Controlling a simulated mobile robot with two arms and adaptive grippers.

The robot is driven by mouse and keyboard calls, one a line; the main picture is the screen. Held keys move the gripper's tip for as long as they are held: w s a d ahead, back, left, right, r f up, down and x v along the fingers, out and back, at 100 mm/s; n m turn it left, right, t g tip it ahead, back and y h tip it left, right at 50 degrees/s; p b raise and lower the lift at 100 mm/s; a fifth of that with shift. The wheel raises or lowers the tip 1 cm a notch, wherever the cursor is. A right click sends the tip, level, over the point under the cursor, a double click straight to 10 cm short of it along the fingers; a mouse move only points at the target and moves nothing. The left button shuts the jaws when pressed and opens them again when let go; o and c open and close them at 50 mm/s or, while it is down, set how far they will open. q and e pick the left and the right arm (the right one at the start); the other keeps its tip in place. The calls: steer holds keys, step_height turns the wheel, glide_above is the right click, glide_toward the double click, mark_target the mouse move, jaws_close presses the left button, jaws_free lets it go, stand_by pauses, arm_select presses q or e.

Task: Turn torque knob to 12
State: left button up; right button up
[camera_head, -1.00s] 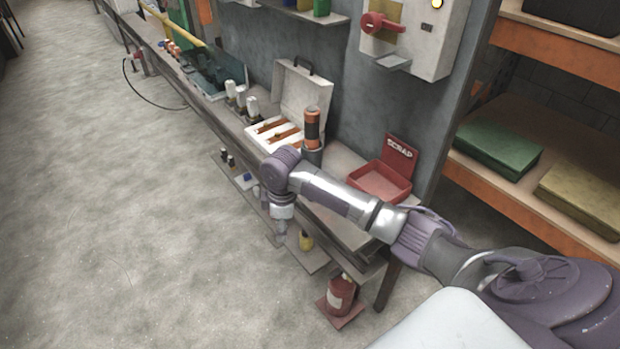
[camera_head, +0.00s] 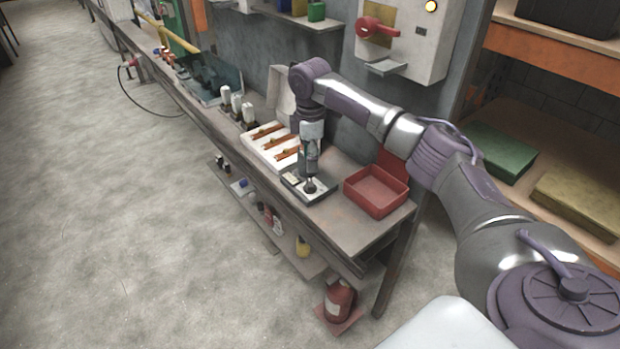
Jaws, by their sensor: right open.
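A small flat box (camera_head: 322,193) with a pale top and dark edges sits on the workbench, left of the red tray. A dark round knob (camera_head: 310,188) is on its top; the scale and its setting are too small to read. My right gripper (camera_head: 310,173) points down directly over the knob. It is open, and its fingertips are close to the knob; I cannot tell whether they touch it. The gripper and wrist hide part of the box and what stands behind it. My left gripper is not in view.
A red tray (camera_head: 376,192) stands right of the box. A white case (camera_head: 268,147) with copper-brown pieces lies to the left, its raised lid partly hidden by my arm. Several white-topped bottles (camera_head: 237,105) stand farther left. A wall box with a red handle (camera_head: 377,28) hangs above.

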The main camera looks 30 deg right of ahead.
mark_target(310, 182)
step_height(310, 182, down, 8)
steer(key=shift+r, duration=0.2)
steer(key=shift+p, duration=0.3)
steer(key=c, duration=0.9)
